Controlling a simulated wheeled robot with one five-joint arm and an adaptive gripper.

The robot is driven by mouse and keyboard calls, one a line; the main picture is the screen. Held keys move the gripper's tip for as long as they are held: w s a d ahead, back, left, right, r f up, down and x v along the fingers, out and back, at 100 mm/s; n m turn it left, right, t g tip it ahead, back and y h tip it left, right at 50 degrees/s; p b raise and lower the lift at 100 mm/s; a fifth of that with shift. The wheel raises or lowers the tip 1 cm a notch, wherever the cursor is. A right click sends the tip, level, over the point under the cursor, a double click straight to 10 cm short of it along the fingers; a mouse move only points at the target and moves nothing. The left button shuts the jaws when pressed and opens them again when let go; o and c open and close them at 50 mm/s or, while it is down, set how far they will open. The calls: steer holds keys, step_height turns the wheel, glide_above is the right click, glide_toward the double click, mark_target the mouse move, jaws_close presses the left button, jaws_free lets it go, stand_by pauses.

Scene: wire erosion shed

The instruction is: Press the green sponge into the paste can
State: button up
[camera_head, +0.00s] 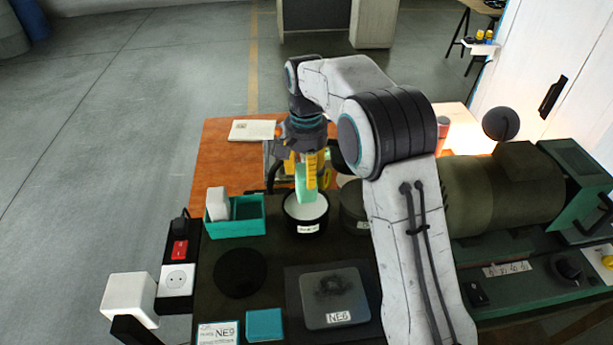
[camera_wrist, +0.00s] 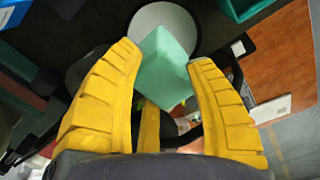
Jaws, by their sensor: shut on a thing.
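The green sponge (camera_head: 306,184) is a pale green block held upright between the yellow fingers of my gripper (camera_head: 311,165). In the wrist view the sponge (camera_wrist: 168,65) sits between the two fingertips of my gripper (camera_wrist: 166,58), shut on it. The paste can (camera_head: 306,228) is a round black can with white paste and a white label on its front. The sponge's lower end is over the can's back part; I cannot tell whether it touches the paste. In the wrist view the can (camera_wrist: 190,22) is partly hidden behind the sponge.
A teal tray (camera_head: 236,230) with a white block (camera_head: 217,203) stands left of the can. A dark can (camera_head: 354,215) stands close on the right, partly hidden by my arm. A grey plate labelled NE6 (camera_head: 334,298) lies in front. A green machine (camera_head: 500,200) stands at right.

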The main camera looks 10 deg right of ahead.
steer(key=shift+r, duration=1.6)
